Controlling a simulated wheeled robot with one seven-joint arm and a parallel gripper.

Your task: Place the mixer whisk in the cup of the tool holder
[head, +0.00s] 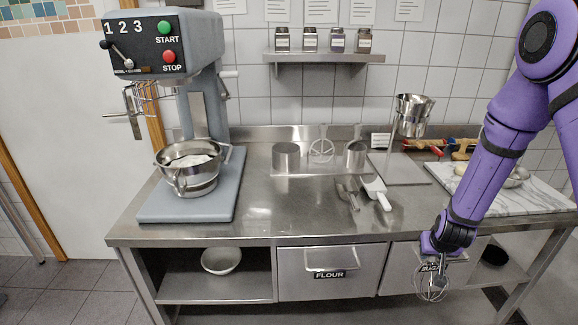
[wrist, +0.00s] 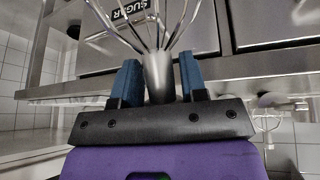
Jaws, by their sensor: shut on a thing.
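My gripper (head: 440,250) hangs in front of the counter's front edge at the right, pointing down. It is shut on the metal hub of the wire mixer whisk (head: 431,285), whose wires hang below, in front of the drawer labelled SUGAR. In the wrist view the two blue fingers of my gripper (wrist: 160,80) press on both sides of the hub, and the wires of the whisk (wrist: 148,28) spread away from it. The apparent tool holder (head: 306,172) stands at the back of the counter, with a steel cup (head: 286,157) at its left and another (head: 355,155) at its right.
A mixer (head: 192,165) with a bowl fills the counter's left. Two scoops (head: 376,192) lie on the middle. A metal vessel on a stand (head: 413,115) and a marble board (head: 510,190) are at the right. The left-centre front of the counter (head: 270,215) is clear.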

